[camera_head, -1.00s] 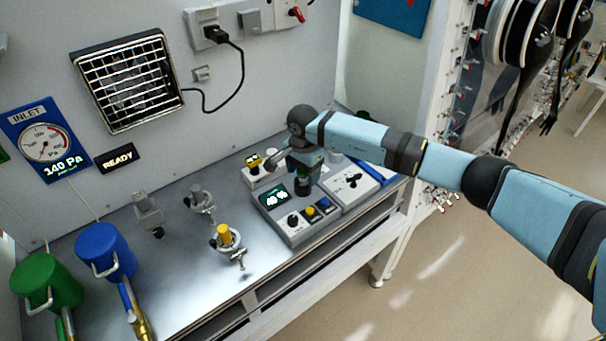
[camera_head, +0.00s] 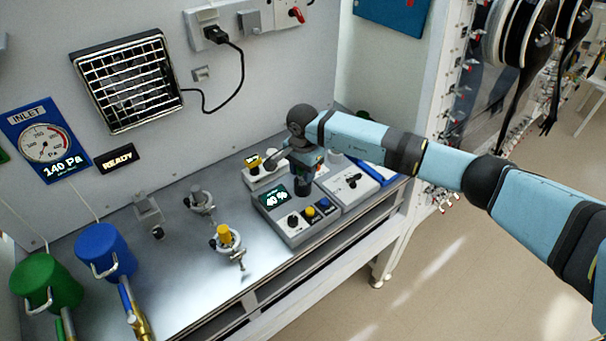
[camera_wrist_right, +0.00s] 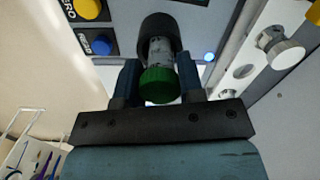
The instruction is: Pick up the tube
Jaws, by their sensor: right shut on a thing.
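The tube (camera_wrist_right: 159,84) has a green cap and a pale, printed body. In the right wrist view it stands between the two blue fingers of my right gripper (camera_wrist_right: 160,78), which is shut on it. The tube's far end sits inside a dark round holder (camera_wrist_right: 157,25). In the head view my right gripper (camera_head: 303,170) is over this dark holder (camera_head: 303,188) on the grey instrument unit (camera_head: 290,238). The tube is mostly hidden by the gripper there. My left gripper is in neither view.
The instrument unit has a lit display (camera_head: 275,197) and coloured buttons. A second unit (camera_head: 350,188) with black knobs stands close on the right. Clamps, including a yellow-topped one (camera_head: 225,236), and blue (camera_head: 104,252) and green canisters (camera_head: 45,283) stand left.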

